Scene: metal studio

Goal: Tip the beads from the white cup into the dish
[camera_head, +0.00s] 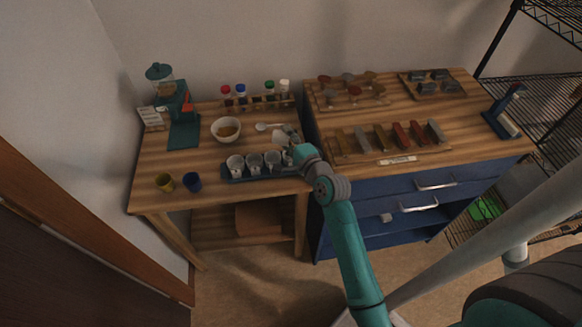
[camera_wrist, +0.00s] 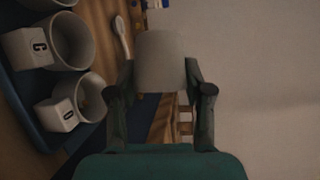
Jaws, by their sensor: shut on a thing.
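My gripper (camera_wrist: 160,90) is shut on a plain white cup (camera_wrist: 160,62), which sits between the two fingers in the wrist view. In the head view my gripper (camera_head: 289,140) is at the right end of the left wooden table, just behind the mug tray, and the white cup (camera_head: 279,137) shows pale beside it. The inside of the held cup is not visible, so I cannot see any beads. A white round bowl (camera_head: 226,130), the likely dish, stands to the left of my gripper with brown contents.
A dark tray (camera_head: 228,177) of several white mugs is in front of the bowl. A white spoon (camera_head: 264,127) lies between bowl and gripper. A bottle rack (camera_head: 258,105) is behind.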

